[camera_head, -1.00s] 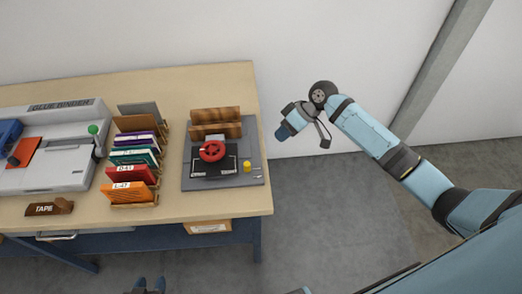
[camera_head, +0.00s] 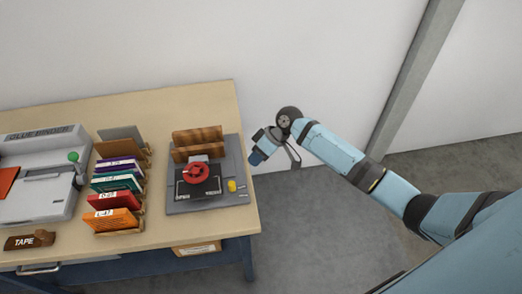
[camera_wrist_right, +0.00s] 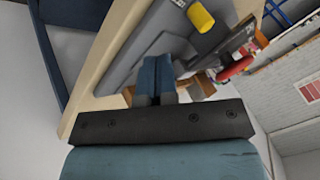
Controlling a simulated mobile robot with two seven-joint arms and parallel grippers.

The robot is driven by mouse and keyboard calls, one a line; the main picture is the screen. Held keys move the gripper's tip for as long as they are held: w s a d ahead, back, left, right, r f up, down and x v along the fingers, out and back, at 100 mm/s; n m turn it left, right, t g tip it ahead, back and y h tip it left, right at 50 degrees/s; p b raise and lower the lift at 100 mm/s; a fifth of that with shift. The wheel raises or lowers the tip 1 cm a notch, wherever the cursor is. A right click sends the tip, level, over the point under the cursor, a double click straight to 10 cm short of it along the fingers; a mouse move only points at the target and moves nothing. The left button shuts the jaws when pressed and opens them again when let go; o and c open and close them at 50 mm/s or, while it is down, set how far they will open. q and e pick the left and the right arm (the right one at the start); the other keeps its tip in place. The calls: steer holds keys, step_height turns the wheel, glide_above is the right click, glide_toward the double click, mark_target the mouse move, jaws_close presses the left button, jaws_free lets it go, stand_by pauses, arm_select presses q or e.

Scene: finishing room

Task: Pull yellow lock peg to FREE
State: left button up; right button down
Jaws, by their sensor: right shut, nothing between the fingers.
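The yellow lock peg (camera_head: 231,186) is a small upright cylinder near the right edge of a grey base plate (camera_head: 208,205), which carries a black block with a red handwheel (camera_head: 196,173). The peg also shows at the top of the right wrist view (camera_wrist_right: 201,18). My right gripper (camera_head: 256,158) is beyond the right edge of the table, up and to the right of the peg and apart from it. In the right wrist view its blue fingers (camera_wrist_right: 156,75) are together and empty. My left gripper is out of view.
Left of the plate stand a rack of coloured cards (camera_head: 117,197), a glue binder (camera_head: 42,175) and a brown tape holder (camera_head: 30,240). The wooden table (camera_head: 160,248) is bare in front of the plate. Floor and wall are clear at the right.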

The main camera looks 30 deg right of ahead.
mark_target(234, 191)
steer(key=x, duration=0.4)
steer(key=shift+r, duration=0.1)
steer(key=shift+s+a+p, duration=0.4)
steer(key=shift+s+a, duration=0.1)
steer(key=shift+a, duration=0.4)
steer(key=shift+s+a+p, duration=0.4)
steer(key=shift+s+a, duration=0.1)
steer(key=shift+a, duration=0.45)
steer(key=shift+s+a+p, duration=0.1)
steer(key=shift+s+p, duration=0.15)
steer(key=shift+p, duration=0.1)
steer(key=shift+s+a+p, duration=0.25)
steer(key=shift+s+p, duration=0.45)
steer(key=shift+s, duration=0.4)
